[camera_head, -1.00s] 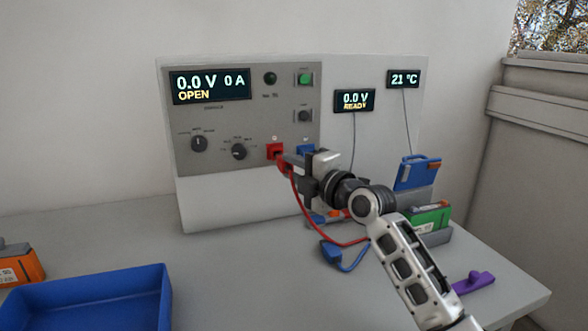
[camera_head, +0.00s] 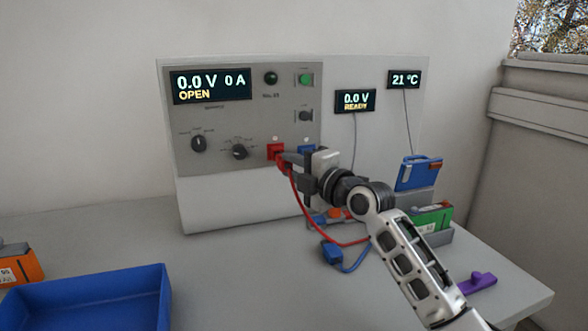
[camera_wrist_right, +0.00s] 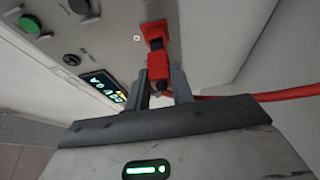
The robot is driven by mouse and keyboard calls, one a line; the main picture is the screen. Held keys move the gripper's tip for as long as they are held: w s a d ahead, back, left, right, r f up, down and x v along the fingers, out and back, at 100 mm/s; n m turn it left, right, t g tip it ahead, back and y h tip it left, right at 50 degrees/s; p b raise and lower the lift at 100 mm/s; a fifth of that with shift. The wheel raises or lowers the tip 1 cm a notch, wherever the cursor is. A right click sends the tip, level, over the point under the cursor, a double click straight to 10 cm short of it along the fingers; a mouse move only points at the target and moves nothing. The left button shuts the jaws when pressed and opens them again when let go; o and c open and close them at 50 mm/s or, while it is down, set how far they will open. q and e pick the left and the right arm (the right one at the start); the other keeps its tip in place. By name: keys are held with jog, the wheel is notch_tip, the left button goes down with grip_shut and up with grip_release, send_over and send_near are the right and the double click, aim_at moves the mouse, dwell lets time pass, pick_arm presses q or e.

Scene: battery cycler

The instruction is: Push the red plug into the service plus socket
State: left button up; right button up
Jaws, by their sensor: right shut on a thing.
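The red plus socket (camera_head: 275,151) is on the lower right of the grey cycler panel. It also shows in the right wrist view (camera_wrist_right: 155,31). My right gripper (camera_head: 287,160) is shut on the red plug (camera_wrist_right: 158,67), directly in front of the socket. In the right wrist view the plug's front meets the red socket; how deep it sits I cannot tell. The gripper's fingers hide part of the plug. A red cable (camera_head: 300,205) hangs from the plug down to the table. My left gripper is not in view.
A blue socket (camera_head: 306,151) is just right of the red one, partly behind my gripper. A blue plug (camera_head: 331,254) with a blue cable lies on the table. A blue tray (camera_head: 90,295) is at front left. A purple object (camera_head: 476,283) lies at the right.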

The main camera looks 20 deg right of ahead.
pick_arm(q)
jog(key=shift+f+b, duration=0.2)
jog(key=shift+b, duration=0.1)
pick_arm(e)
jog(key=shift+w, duration=0.45)
dwell(0.4)
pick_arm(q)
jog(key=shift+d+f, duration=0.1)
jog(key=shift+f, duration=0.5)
pick_arm(e)
jog(key=shift+w, duration=0.1)
